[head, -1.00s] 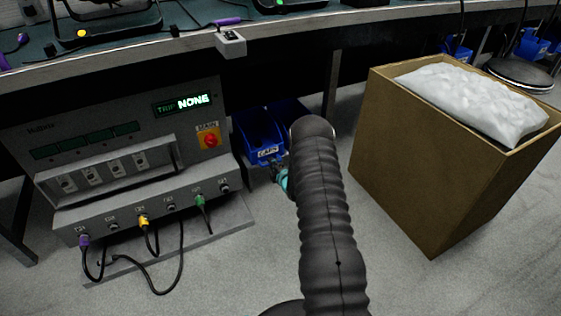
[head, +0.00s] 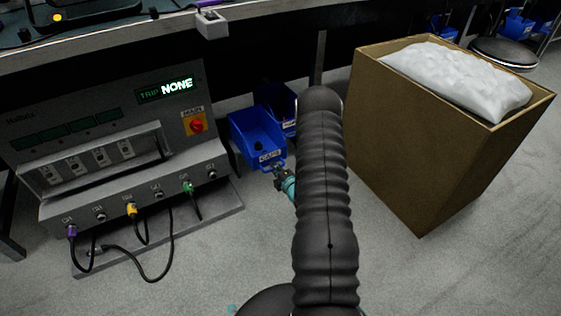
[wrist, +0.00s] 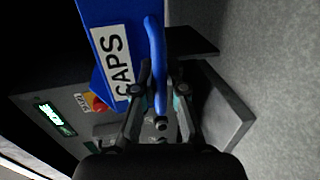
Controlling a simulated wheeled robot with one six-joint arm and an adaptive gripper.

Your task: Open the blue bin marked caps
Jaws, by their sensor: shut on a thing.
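The blue bin marked CAPS (head: 256,135) sits below the workbench, just right of the grey power unit. Its front with the white CAPS label (wrist: 114,62) fills the upper middle of the wrist view. My gripper (head: 279,173) is at the bin's front, partly hidden by my arm in the head view. In the wrist view my gripper (wrist: 159,95) is shut on the bin's blue handle (wrist: 156,55), one finger on each side. The bin's top shows open in the head view, with a small dark item inside.
A second blue bin (head: 276,103) stands right behind it. The grey power unit (head: 120,150), with plugged cables, is on the left. A cardboard box (head: 430,140) with a white bag (head: 460,80) stands on the right. Grey floor lies clear in front.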

